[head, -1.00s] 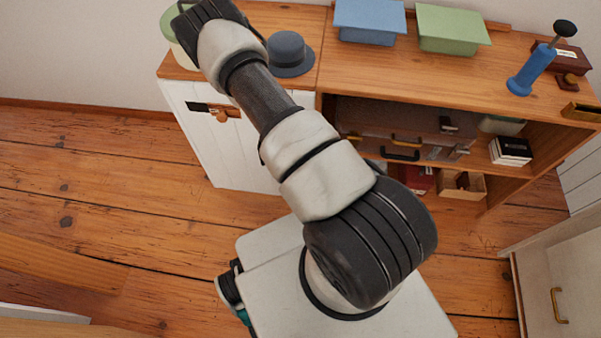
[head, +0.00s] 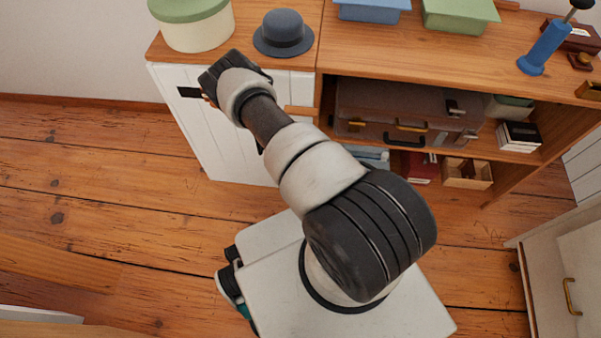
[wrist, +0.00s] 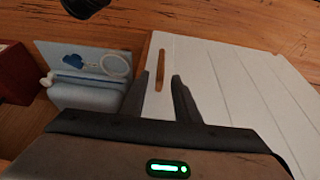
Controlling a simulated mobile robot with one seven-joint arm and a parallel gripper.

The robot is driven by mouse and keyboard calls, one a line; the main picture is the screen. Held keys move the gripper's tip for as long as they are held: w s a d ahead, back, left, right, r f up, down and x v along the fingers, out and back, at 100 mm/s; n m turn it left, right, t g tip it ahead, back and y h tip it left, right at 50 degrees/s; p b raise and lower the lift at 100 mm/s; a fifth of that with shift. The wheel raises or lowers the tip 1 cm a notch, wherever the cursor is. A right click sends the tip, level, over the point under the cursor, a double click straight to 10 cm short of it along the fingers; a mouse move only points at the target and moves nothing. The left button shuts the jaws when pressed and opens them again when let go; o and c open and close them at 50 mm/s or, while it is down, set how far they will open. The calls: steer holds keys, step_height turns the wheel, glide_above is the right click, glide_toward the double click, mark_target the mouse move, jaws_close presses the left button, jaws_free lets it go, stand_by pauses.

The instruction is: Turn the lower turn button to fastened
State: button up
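The lower turn button (wrist: 159,70) is a narrow brown wooden bar on the white cabinet door (wrist: 215,75). In the wrist view it lies parallel to the door's edge, close to it, and appears wholly on the door. My gripper (wrist: 160,77) is open, with its two dark fingertips apart and the bar's near end between them in the picture. I cannot tell whether they touch it. In the head view my arm hides the lower button and my fingertips. Another wooden turn button (head: 300,111) lies horizontally at the door's upper right edge.
The open shelves right of the door hold a brown suitcase (head: 385,108) and a red box (head: 420,167). Pale blue items (wrist: 88,75) stand beside the door. On top are a round green-lidded box (head: 192,25) and a grey hat (head: 283,33). Floor on the left is clear.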

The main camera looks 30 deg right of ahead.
steer(key=shift+x, duration=1.25)
jaws_close()
